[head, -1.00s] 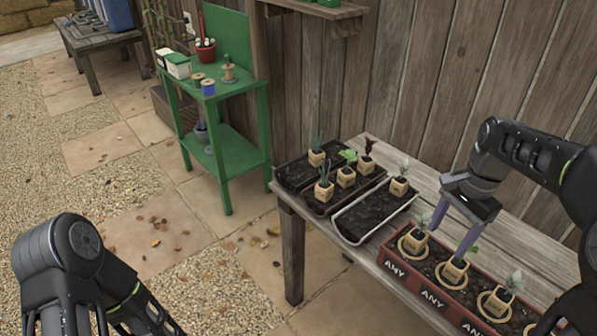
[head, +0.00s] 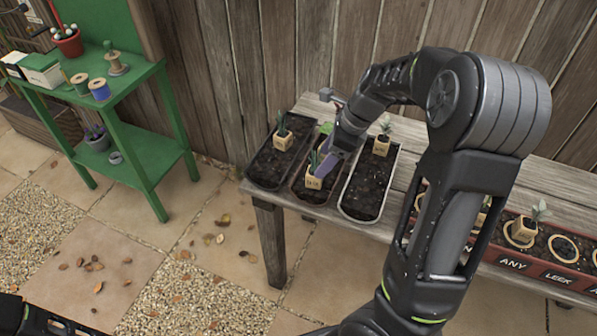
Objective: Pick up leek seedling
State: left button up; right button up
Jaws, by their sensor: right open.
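A seedling with thin upright blue-green leaves (head: 313,178), leek-like, stands in a tan cube pot at the front of the middle black tray (head: 318,199). A similar seedling (head: 284,139) stands in the left black tray (head: 268,176). The pot labels are too small to read. My right gripper (head: 327,172) is open, its purple-grey fingers pointing down close at the front seedling's right side. I cannot tell whether they touch it. My right wrist and fingers hide part of the middle tray. My left gripper is out of view.
The pale-rimmed right tray (head: 359,214) holds one potted seedling (head: 382,143) at its back. A red planter box (head: 538,265) with ringed spots and pots lies at the right, partly behind my right arm. A green shelf (head: 139,157) stands left of the wooden table (head: 268,195).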

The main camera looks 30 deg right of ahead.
jog(key=shift+w+a+f, duration=0.1)
jog(key=shift+w+f, duration=0.05)
jog(key=shift+f, duration=1.05)
jog(key=x, duration=0.5)
jog(key=shift+f, duration=0.1)
grip_shut()
dwell(0.8)
jog(key=shift+w, duration=0.1)
